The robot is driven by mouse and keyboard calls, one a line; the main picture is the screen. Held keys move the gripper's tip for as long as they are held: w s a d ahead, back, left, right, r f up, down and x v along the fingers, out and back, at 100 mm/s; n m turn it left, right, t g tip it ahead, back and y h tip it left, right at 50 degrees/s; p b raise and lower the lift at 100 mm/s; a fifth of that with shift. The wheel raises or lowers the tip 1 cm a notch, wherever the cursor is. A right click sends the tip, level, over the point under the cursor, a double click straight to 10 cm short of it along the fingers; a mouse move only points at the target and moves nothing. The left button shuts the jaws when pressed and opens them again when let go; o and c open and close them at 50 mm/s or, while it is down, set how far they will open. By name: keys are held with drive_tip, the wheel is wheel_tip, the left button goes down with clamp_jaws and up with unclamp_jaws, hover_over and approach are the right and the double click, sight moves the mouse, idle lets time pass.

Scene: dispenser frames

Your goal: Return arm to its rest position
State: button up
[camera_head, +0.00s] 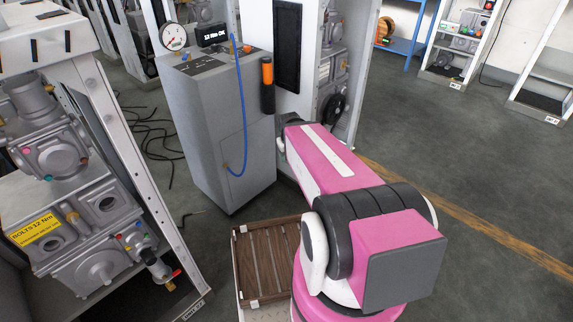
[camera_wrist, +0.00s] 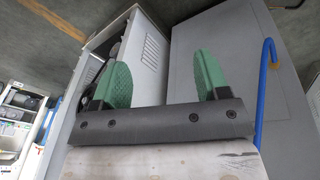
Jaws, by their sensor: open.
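My gripper (camera_wrist: 157,85) shows in the wrist view with two green fingers set well apart. It is open, with nothing between the fingers. Behind the fingers are a grey cabinet face (camera_wrist: 232,75) and a pale metal enclosure (camera_wrist: 130,55). In the head view my pink arm (camera_head: 330,165) extends forward from the lower right toward the grey dispenser cabinet (camera_head: 225,130). My gripper is hidden there behind the arm.
A blue hose (camera_head: 243,110) hangs down the cabinet's front, beside an orange-and-black tool (camera_head: 267,85). A brown slatted tray (camera_head: 262,260) lies beside my arm. A frame with grey castings (camera_head: 75,200) stands at left. Open floor (camera_head: 440,130) lies to the right.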

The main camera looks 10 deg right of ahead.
drive_tip(key=s+a, duration=0.1)
drive_tip(key=s+a+m+g, duration=0.1)
drive_tip(key=s, duration=0.1)
drive_tip(key=s+a+g+y, duration=0.1)
drive_tip(key=shift+s+f+m, duration=0.3)
drive_tip(key=shift+f, duration=0.1)
idle(0.7)
